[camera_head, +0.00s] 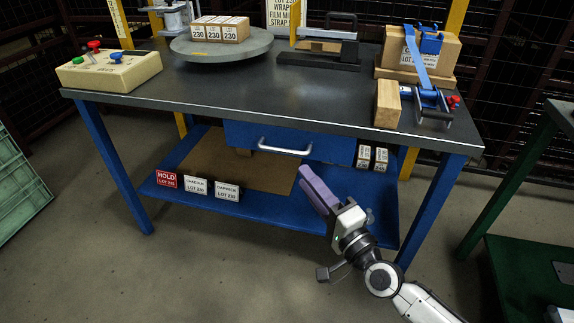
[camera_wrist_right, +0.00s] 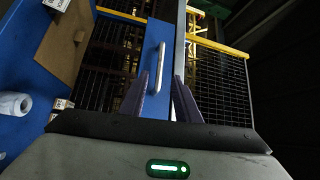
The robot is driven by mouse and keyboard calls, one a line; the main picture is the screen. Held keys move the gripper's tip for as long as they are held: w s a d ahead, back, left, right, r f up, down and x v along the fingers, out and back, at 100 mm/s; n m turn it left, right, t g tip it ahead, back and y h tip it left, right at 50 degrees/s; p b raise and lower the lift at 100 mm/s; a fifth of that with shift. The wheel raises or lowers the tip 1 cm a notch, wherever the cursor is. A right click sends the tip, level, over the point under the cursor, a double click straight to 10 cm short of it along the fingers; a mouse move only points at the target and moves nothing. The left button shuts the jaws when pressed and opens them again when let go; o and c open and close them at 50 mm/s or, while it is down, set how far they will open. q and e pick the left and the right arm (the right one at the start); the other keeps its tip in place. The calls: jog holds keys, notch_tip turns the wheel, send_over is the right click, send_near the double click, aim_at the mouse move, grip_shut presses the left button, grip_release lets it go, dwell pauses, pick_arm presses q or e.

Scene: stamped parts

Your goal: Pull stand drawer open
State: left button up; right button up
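The blue stand drawer (camera_head: 240,136) sits under the front edge of the dark bench top and looks closed. Its silver bar handle (camera_head: 285,150) runs across the drawer front. My right gripper (camera_head: 308,174), with purple fingers, points up toward the handle from below and to its right, apart from it. In the right wrist view the handle (camera_wrist_right: 159,68) shows ahead, in line with the gap between the two parted fingers (camera_wrist_right: 161,84). The right gripper is open and empty. My left gripper is not in view.
The bench top (camera_head: 270,90) carries a button box (camera_head: 110,72), a round turntable (camera_head: 222,46) with small cartons, a sealer (camera_head: 320,50) and a strapping tool (camera_head: 430,100). A blue lower shelf (camera_head: 270,211) holds labels and brown board. Open floor lies in front.

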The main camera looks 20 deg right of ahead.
jog(key=x, duration=0.9)
jog(key=shift+w, duration=0.3)
jog(key=shift+a, duration=0.15)
grip_shut()
